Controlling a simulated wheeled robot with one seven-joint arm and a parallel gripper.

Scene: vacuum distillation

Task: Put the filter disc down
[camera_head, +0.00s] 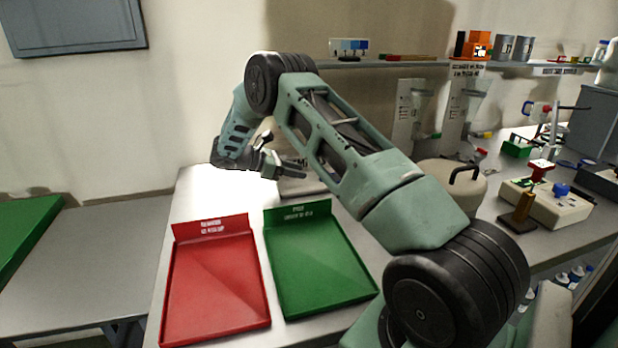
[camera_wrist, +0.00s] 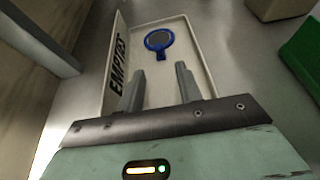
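The filter disc (camera_wrist: 159,41), a blue ring with a grey mesh centre and a short tab, lies flat in a pale tray (camera_wrist: 204,62) in the wrist view. The tray's side wall is lettered EMPTIES, partly cut off by my gripper. My gripper (camera_wrist: 160,70) is open and empty. Its fingers point into the tray, and the disc's tab lies just beyond the fingertips, apart from them. In the head view my gripper (camera_head: 290,168) is over the tray (camera_head: 305,188), which is mostly hidden behind my arm; the disc cannot be made out there.
A red tray (camera_head: 215,285) and a green tray (camera_head: 318,258) stand empty in front. A round beige vessel (camera_head: 452,188) and a bench device (camera_head: 546,203) stand to the right. A shelf (camera_head: 385,64) runs along the wall. A lower grey table (camera_head: 85,255) is at the left.

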